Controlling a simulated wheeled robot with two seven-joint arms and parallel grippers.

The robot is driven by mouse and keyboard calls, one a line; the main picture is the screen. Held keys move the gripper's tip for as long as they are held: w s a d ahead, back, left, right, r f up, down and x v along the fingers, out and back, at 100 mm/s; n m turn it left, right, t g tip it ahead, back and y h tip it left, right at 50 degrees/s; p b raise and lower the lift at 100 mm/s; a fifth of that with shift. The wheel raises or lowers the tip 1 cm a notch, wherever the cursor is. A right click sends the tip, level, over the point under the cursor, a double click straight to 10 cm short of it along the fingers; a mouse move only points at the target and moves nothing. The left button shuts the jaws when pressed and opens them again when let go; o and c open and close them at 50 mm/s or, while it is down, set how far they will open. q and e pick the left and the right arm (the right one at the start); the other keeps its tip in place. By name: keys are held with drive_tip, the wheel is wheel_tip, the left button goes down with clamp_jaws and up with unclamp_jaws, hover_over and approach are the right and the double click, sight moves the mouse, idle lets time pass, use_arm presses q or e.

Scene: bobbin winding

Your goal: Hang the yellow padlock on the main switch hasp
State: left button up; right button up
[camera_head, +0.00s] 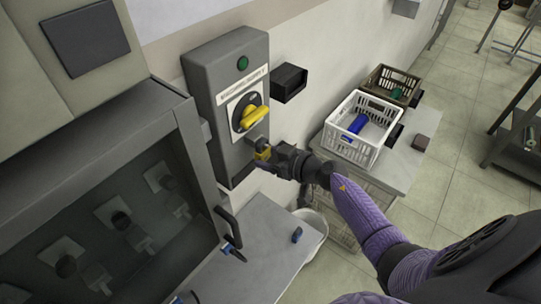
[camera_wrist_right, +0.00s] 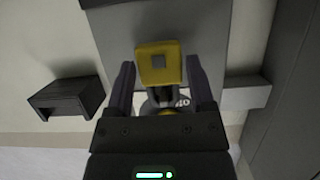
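The yellow padlock (camera_head: 263,153) is at the lower part of the grey main switch box (camera_head: 229,60), below the yellow rotary handle (camera_head: 253,117). In the head view my right gripper (camera_head: 268,155) reaches the box from the right. The hasp is mostly hidden behind padlock and gripper. I cannot tell whether the shackle is through it. My left gripper is not in view.
A black box (camera_head: 289,82) juts from the wall right of the switch. A white crate (camera_head: 361,128) with a blue item and a brown crate (camera_head: 391,84) stand on a side table. A grey cabinet (camera_head: 110,200) with a window fills the left. A small blue object (camera_head: 297,235) lies on the lower table.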

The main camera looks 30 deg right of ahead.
drive_tip(key=o, duration=0.3)
drive_tip(key=shift+o, duration=0.2)
drive_tip(key=shift+s+d+r, duration=0.1)
drive_tip(key=shift+s+r, duration=0.05)
drive_tip(key=p+v, duration=0.3)
drive_tip(key=v, duration=0.6)
drive_tip(key=shift+s, duration=0.25)
drive_tip(key=shift+d, duration=0.1)
